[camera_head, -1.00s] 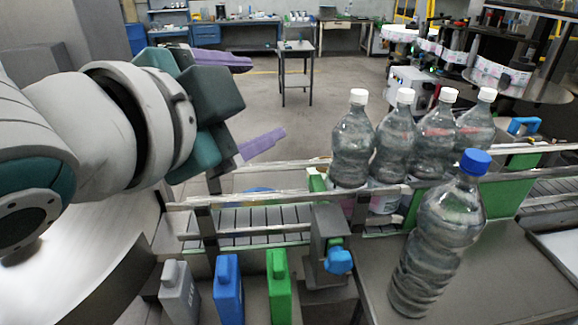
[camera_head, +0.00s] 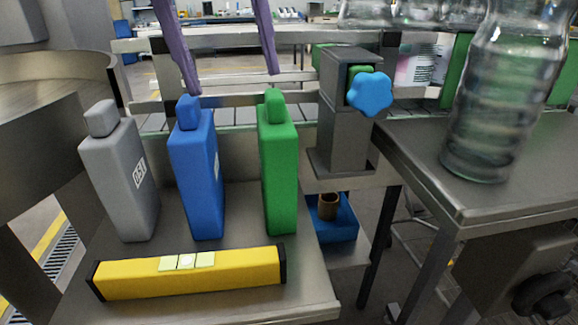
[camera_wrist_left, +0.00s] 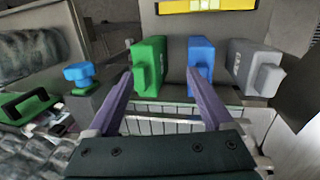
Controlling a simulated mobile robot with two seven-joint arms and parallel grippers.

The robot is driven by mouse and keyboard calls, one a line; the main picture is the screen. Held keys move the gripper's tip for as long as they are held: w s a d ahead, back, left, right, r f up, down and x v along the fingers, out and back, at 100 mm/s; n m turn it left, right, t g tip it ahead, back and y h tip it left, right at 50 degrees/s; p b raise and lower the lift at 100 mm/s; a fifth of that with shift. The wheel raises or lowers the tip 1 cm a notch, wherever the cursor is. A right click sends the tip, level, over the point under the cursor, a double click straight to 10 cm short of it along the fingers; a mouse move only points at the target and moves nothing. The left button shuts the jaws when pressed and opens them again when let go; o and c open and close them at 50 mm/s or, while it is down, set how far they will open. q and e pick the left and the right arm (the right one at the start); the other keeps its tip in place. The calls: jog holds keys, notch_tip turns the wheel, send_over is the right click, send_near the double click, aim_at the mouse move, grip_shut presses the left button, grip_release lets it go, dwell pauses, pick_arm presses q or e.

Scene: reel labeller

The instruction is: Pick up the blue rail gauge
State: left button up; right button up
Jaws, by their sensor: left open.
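The blue rail gauge (camera_head: 196,170) stands upright on a small metal shelf, between a grey gauge (camera_head: 123,180) on its left and a green gauge (camera_head: 278,165) on its right. My left gripper (camera_head: 233,80) is open, with two purple fingers at the top of the head view. One finger tip is near the blue gauge's top knob and the other is near the green gauge's top. In the left wrist view, the open fingers (camera_wrist_left: 168,95) point toward the gauges, and the blue gauge (camera_wrist_left: 201,68) is near the right finger. No gauge is held. My right gripper is not seen.
A yellow spirit level (camera_head: 190,272) lies in front of the gauges. A grey post with a blue knob (camera_head: 370,93) stands right of them. A blue bin (camera_head: 333,217) sits lower down. A large bottle (camera_head: 505,90) stands on the right table (camera_head: 430,170). Conveyor rails run behind.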

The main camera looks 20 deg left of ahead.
aim_at(182, 97)
pick_arm(q)
jog(key=a, duration=0.1)
jog(key=a+y, duration=0.1)
jog(key=a, duration=0.1)
jog(key=a+y, duration=0.1)
jog(key=a, duration=0.1)
jog(key=shift+s+a+f+b, duration=0.15)
jog(key=shift+s+a+b, duration=0.1)
jog(key=shift+s+b, duration=0.1)
jog(key=shift+g, duration=0.3)
jog(key=f, duration=0.4)
jog(key=shift+s+a+p, duration=0.1)
jog(key=shift+a+p, duration=0.1)
jog(key=shift+p, duration=0.2)
jog(key=f, duration=0.1)
jog(key=f+p, duration=0.1)
jog(key=f, duration=0.2)
jog(key=shift+s+d+f+p, duration=0.1)
jog(key=shift+d+f+p, duration=0.1)
jog(key=shift+d+p, duration=0.15)
jog(key=shift+f, duration=0.55)
grip_shut()
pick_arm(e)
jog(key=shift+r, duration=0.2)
